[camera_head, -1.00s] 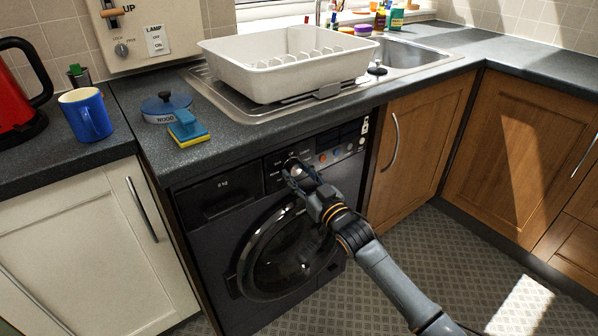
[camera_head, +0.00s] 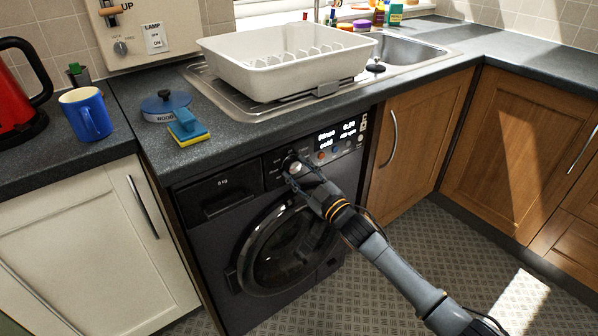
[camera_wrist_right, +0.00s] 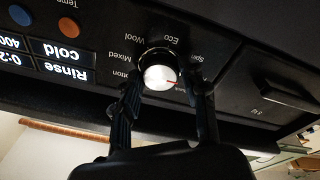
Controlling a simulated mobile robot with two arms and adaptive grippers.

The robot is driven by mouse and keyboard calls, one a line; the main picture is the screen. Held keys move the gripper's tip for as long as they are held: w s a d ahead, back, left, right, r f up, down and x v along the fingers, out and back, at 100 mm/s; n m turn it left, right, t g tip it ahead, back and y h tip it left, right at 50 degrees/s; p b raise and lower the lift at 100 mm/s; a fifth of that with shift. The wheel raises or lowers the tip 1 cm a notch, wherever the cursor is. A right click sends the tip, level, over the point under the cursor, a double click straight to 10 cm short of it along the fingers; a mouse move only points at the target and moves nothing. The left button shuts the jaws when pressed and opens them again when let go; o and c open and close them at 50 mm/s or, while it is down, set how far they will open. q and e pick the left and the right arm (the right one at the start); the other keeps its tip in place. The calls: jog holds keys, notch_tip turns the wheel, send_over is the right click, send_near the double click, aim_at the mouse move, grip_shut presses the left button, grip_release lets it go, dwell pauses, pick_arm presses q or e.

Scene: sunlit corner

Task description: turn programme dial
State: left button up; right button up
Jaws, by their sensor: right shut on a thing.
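The programme dial (camera_head: 295,167) is a round, pale-faced knob on the dark washing machine's front panel (camera_head: 273,177). In the right wrist view the dial (camera_wrist_right: 160,77) shows upside down, with a red mark on its face pointing right. Programme names such as Cotton, Mixed, Wool and Eco ring it. My right gripper (camera_head: 293,171) is at the dial; in the wrist view its fingers (camera_wrist_right: 166,92) are on either side of the knob, shut on it. The lit display (camera_head: 338,135) reads Rinse, cold. My left gripper is not in view.
The patterned floor (camera_head: 440,255) to the right is clear.

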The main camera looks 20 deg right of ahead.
dwell(0.3)
jog(key=o, duration=1.2)
jog(key=shift+c, duration=0.2)
jog(key=v, duration=1.2)
